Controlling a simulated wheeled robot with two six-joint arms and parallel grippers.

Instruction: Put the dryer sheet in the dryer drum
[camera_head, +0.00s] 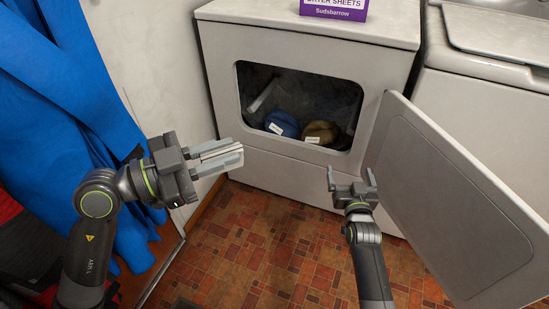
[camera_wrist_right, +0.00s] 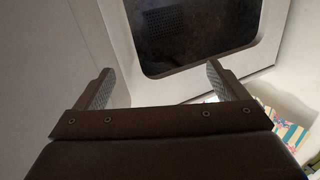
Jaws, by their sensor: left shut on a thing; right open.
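The dryer drum (camera_head: 262,82) shows as a dark opening in the front of the white dryer (camera_head: 225,75), with its door swung open to the right. My left gripper (camera_head: 225,157) is left of and in front of the opening, shut on a thin pale thing (camera_head: 216,150) that looks like the dryer sheet; the fingers hide most of it. My right gripper (camera_head: 350,180) is open and empty, low in front of the opening near the door. The right wrist view shows its spread fingers (camera_wrist_right: 160,90) below the drum opening (camera_wrist_right: 195,35).
A blue bundle (camera_head: 282,123) and a brown bundle (camera_head: 320,131) lie in the drum. The open door (camera_head: 450,205) stands close to my right arm. A purple dryer sheets box (camera_head: 335,9) is on top. Blue cloth (camera_head: 60,95) hangs at left.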

